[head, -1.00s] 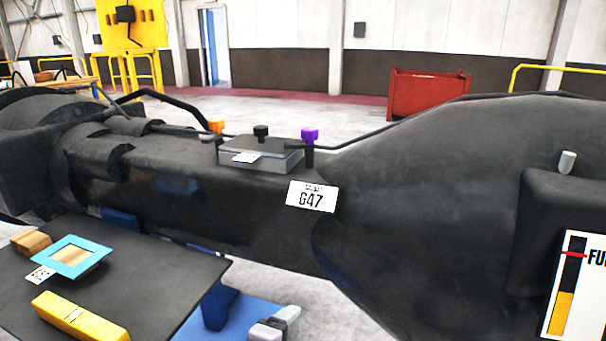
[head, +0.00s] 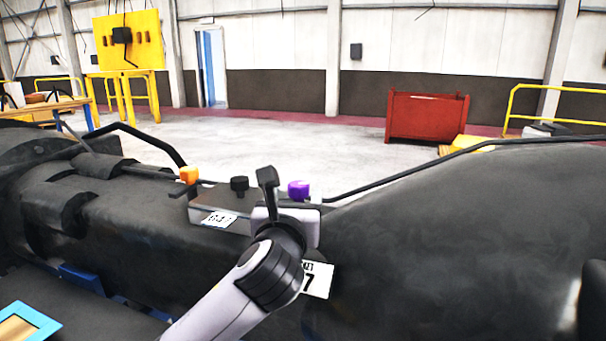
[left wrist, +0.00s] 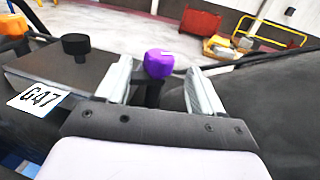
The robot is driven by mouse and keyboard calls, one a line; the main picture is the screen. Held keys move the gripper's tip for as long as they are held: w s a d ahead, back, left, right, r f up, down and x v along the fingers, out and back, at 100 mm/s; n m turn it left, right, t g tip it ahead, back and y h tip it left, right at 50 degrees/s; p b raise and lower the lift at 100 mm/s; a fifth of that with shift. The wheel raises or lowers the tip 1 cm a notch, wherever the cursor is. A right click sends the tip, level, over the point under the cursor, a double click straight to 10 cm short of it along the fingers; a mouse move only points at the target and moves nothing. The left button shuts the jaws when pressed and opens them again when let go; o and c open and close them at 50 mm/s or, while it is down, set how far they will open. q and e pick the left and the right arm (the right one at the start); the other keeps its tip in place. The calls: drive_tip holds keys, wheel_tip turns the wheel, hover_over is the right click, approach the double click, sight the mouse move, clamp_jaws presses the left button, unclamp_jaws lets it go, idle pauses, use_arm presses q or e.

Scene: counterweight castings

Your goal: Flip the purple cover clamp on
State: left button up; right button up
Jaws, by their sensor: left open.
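The purple knob (head: 298,188) of the cover clamp stands at the right end of a grey cover box (head: 190,212) on the dark casting. In the left wrist view the purple knob (left wrist: 158,64) shows on a dark stem between the two grey fingers of my left gripper (left wrist: 161,84). The fingers are open, with gaps visible on both sides of the knob. In the head view my left gripper (head: 287,212) is at the cover's right end and hides the clamp's lower part. My right gripper is not in view.
A black knob (head: 239,184) stands on the cover and an orange clamp knob (head: 189,174) at its left end. A dark rod (head: 400,168) runs along the casting to the right. A red bin (head: 427,116) stands far behind on open floor.

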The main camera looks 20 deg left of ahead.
sight(300, 182)
use_arm(q)
drive_tip(key=shift+w+a+r, duration=0.15)
drive_tip(key=shift+w, duration=0.6)
drive_tip(key=shift+w+a+p, duration=0.25)
drive_tip(key=shift+w, duration=1.1)
drive_tip(key=shift+w+a+p, duration=0.2)
drive_tip(key=shift+w, duration=1.15)
drive_tip(key=c, duration=1)
